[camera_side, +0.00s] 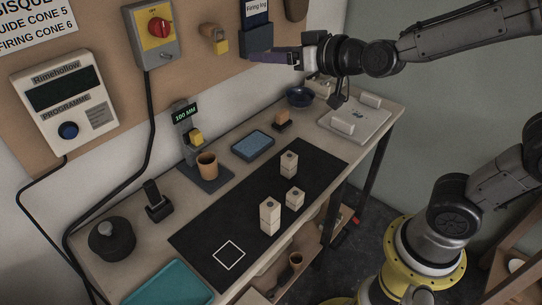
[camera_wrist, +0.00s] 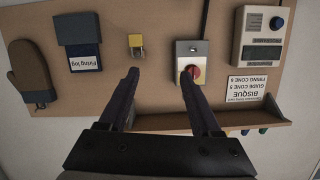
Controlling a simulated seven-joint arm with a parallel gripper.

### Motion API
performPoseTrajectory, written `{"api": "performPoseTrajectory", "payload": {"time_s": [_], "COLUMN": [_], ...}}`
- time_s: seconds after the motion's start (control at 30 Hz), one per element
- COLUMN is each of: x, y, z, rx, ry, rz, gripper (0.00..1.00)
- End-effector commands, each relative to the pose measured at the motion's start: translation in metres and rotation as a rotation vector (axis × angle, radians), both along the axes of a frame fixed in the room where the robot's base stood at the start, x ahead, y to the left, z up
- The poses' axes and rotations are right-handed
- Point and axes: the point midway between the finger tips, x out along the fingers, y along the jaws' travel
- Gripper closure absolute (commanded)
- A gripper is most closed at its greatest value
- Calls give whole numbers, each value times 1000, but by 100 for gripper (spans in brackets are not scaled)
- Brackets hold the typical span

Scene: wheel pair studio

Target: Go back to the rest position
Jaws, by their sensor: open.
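My gripper (camera_side: 252,56) is raised high above the bench at the top of the side view, with its purple fingers pointing left along the wall board. In the wrist view my gripper (camera_wrist: 160,75) has its two fingers spread apart with nothing between them. The right finger's tip overlaps the red rotary switch (camera_wrist: 195,72) in that view; I cannot tell how far apart they are. A yellow padlock-like piece (camera_wrist: 136,42) hangs on the board beyond the fingers. In the side view the fingers overlap the lower part of the Firing log holder (camera_side: 257,38).
The bench below has a black mat (camera_side: 210,225) with several pale blocks, a blue tray (camera_side: 253,145), a teal tray (camera_side: 168,287) and a white slab (camera_side: 352,127). A controller (camera_side: 65,100) hangs at left. A dark mitt (camera_wrist: 30,72) hangs on the board.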

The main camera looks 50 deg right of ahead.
Motion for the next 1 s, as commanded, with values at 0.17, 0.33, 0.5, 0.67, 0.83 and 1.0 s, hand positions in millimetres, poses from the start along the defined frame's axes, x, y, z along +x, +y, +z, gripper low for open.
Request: {"api": "performPoseTrajectory", "payload": {"time_s": [0.17, 0.33, 0.5, 0.67, 0.83, 1.0], "x": [-69, -135, -194, -229, -241, -241], "y": [-11, -19, -25, -30, -31, -30], "z": [8, -17, -56, -86, -93, -93], "rx": [-27, -70, -106, -123, -118, -115], "ry": [132, 327, 565, 759, 826, 827], "rz": [41, 60, 64, 64, 61, 60], "gripper": [35, 35, 35, 35, 35, 35]}}
